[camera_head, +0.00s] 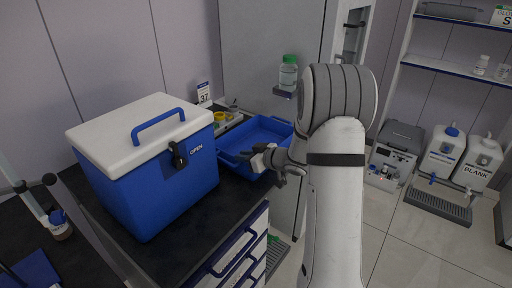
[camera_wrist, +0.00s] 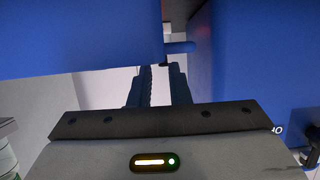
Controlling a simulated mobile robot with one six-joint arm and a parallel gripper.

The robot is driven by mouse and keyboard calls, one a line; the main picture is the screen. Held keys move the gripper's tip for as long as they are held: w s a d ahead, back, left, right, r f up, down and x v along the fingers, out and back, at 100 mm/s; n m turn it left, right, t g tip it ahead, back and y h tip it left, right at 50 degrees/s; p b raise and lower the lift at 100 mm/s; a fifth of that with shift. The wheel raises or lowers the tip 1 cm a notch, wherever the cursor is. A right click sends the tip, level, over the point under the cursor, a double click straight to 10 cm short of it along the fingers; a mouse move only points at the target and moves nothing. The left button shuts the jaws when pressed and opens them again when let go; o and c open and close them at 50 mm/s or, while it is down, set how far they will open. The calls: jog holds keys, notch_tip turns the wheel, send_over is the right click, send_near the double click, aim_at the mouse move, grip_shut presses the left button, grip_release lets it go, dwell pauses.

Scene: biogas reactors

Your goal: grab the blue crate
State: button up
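The blue crate (camera_head: 262,131) is a shallow open tray on the dark counter, right of the cooler box. It looks empty, and its near right part is hidden behind my arm. In the wrist view its blue wall (camera_wrist: 80,35) fills the upper left, with a small blue bar (camera_wrist: 180,47) sticking out beside it. My gripper (camera_head: 250,158) is at the crate's near side, by its handle. In the wrist view the two dark fingers (camera_wrist: 162,75) stand a little apart, with a pale gap and nothing seen between them. Contact with the crate cannot be told.
A blue cooler box (camera_head: 150,180) with a white lid stands close on the left; its blue side (camera_wrist: 255,70) is near my gripper in the wrist view. A green-capped bottle (camera_head: 288,73) stands on a small ledge behind the crate. Drawers (camera_head: 235,255) lie below the counter.

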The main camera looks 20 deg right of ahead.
jog(key=x, duration=0.4)
jog(key=shift+f, duration=0.25)
grip_shut()
jog(key=shift+r, duration=0.1)
